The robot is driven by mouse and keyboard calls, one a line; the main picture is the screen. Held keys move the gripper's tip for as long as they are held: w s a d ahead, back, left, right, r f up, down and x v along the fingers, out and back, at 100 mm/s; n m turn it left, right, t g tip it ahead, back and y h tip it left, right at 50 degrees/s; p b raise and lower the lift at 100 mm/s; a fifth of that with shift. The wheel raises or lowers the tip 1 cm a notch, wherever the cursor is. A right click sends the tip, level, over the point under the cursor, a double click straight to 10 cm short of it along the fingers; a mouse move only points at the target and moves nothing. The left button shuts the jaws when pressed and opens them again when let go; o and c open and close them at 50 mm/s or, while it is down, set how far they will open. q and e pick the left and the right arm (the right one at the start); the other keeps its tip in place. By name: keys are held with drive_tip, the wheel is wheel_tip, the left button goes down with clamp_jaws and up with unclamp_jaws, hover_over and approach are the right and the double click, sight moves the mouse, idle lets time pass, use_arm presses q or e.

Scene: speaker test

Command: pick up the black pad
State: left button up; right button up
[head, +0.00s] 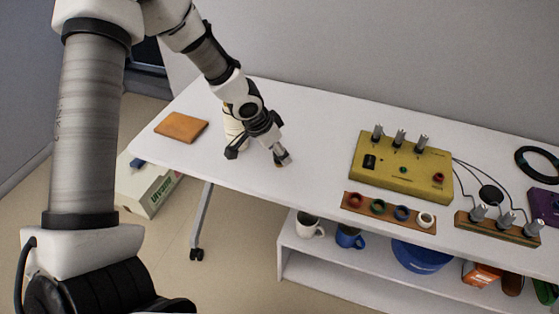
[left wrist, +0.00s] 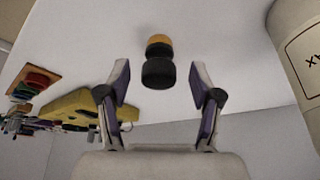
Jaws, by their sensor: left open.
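My left gripper (head: 257,155) is open, pointing down at the left part of the white table. In the left wrist view its two fingers (left wrist: 160,78) stand apart. A small black piece with a rounded side (left wrist: 158,73) shows between the fingertips there, with a second dark band and an orange end beyond it. No finger visibly touches it. In the head view, a small dark and yellowish thing (head: 283,159) shows by the right fingertip; I cannot tell whether it is the same piece. A flat round black disc (head: 490,195) lies among wires at the right. My right gripper is out of view.
A pale labelled cylinder (head: 235,131) stands right behind my left gripper. An orange-brown square (head: 181,127) lies at the table's left end. A yellow box with knobs (head: 402,166) and a strip of coloured rings (head: 389,212) are to the right. Mid-table is clear.

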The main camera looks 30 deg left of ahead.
use_arm(q)
drive_tip(key=shift+x, duration=1.2)
drive_tip(key=shift+s, duration=0.1)
clamp_jaws()
drive_tip(key=shift+r, duration=0.1)
